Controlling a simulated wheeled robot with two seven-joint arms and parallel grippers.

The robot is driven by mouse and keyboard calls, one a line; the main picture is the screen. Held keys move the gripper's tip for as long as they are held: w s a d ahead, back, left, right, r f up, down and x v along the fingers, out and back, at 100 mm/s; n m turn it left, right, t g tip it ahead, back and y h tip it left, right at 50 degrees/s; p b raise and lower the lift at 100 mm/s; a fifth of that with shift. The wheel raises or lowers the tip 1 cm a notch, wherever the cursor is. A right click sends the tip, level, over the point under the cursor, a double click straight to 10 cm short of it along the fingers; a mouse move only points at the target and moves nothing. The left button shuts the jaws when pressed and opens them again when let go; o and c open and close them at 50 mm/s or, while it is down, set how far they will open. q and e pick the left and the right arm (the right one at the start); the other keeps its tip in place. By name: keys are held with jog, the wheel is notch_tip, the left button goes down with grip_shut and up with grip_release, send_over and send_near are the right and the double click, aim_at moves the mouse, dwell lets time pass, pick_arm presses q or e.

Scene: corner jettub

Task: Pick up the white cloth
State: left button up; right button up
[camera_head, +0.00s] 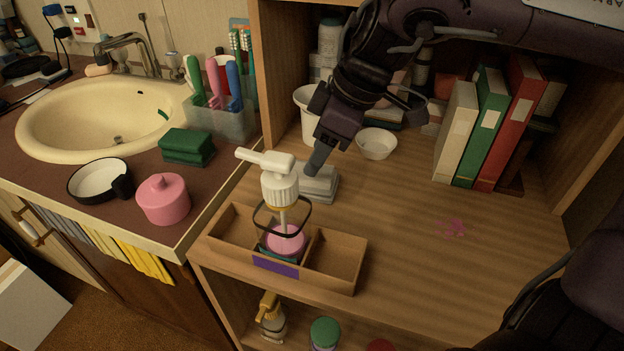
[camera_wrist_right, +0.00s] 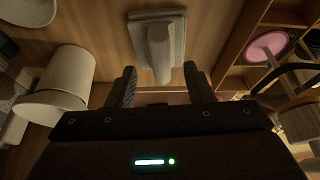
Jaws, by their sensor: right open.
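The white cloth (camera_head: 322,184) lies folded as a small pale grey-white stack on the wooden shelf, just behind the divided wooden box (camera_head: 335,268). My right gripper (camera_head: 320,156) comes down from above, its visible fingertip close to the cloth's upper edge and partly covering it. In the right wrist view the cloth (camera_wrist_right: 176,24) lies ahead of the open fingers (camera_wrist_right: 160,84), roughly centred between them. A raised pale fold or part points toward the gap. Nothing is held. Whether a finger touches the cloth is unclear. My left gripper is not in view.
A white pump bottle (camera_head: 280,185) stands in the box, close in front of the cloth. A white bowl (camera_head: 376,143) and a white cup (camera_head: 307,110) stand behind. Several binders (camera_head: 487,125) stand at the right.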

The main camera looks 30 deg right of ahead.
jog(key=shift+x, duration=0.85)
jog(key=shift+w+a+f, duration=0.1)
jog(key=shift+a+f, duration=0.1)
jog(key=shift+f, duration=0.25)
grip_shut()
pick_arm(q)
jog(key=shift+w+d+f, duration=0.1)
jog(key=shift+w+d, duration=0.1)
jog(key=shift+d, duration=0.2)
pick_arm(e)
jog(key=shift+r, duration=0.1)
